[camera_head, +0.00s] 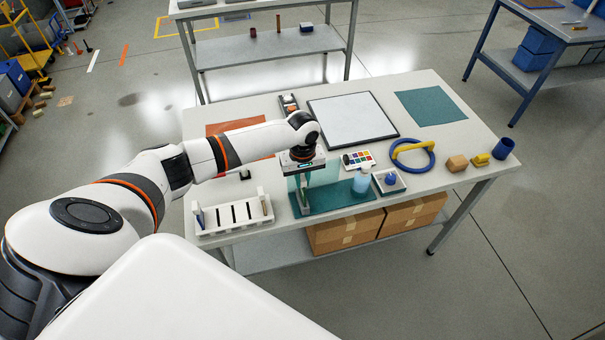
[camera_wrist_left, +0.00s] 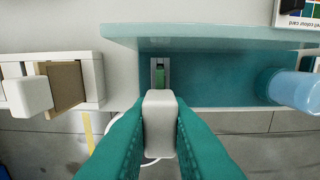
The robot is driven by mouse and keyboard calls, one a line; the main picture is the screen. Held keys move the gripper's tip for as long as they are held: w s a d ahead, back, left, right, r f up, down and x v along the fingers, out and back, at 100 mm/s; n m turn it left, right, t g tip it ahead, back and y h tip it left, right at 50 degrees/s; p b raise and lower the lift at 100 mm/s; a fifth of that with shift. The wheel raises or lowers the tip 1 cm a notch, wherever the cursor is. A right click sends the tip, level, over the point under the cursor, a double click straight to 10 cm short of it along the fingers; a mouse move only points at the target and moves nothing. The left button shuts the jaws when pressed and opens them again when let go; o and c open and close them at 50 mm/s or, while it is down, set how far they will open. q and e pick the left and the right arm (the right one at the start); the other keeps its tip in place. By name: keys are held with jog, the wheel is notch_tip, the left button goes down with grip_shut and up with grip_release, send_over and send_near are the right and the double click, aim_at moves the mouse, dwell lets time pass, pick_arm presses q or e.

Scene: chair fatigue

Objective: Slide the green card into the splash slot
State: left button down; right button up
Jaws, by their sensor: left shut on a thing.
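My left gripper (camera_head: 305,192) reaches down at the left part of the teal splash panel and base (camera_head: 350,195). In the left wrist view its teal fingers (camera_wrist_left: 160,125) are shut on a pale grey, block-like piece (camera_wrist_left: 160,112). Just past that piece, a small green strip (camera_wrist_left: 160,75) shows inside a narrow grey slot frame (camera_wrist_left: 153,64) on the teal base. I take the strip for the green card; whether it joins the held piece, and how deep it sits, I cannot tell. My right gripper is not in view.
A white slotted rack (camera_head: 232,215) stands left of the panel. A light blue bottle (camera_head: 361,182) stands on the base's right part, beside a small white tray (camera_head: 389,187). A colour chart (camera_head: 358,160), framed white board (camera_head: 352,117) and blue ring (camera_head: 412,164) lie farther back.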

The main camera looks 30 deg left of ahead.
pick_arm(q)
jog(key=shift+f, duration=0.8)
jog(key=c, duration=1.3)
grip_release()
jog(key=shift+r, duration=0.15)
notch_tip(320, 180, up, 12)
jog(key=b, duration=0.2)
jog(key=shift+b, duration=0.4)
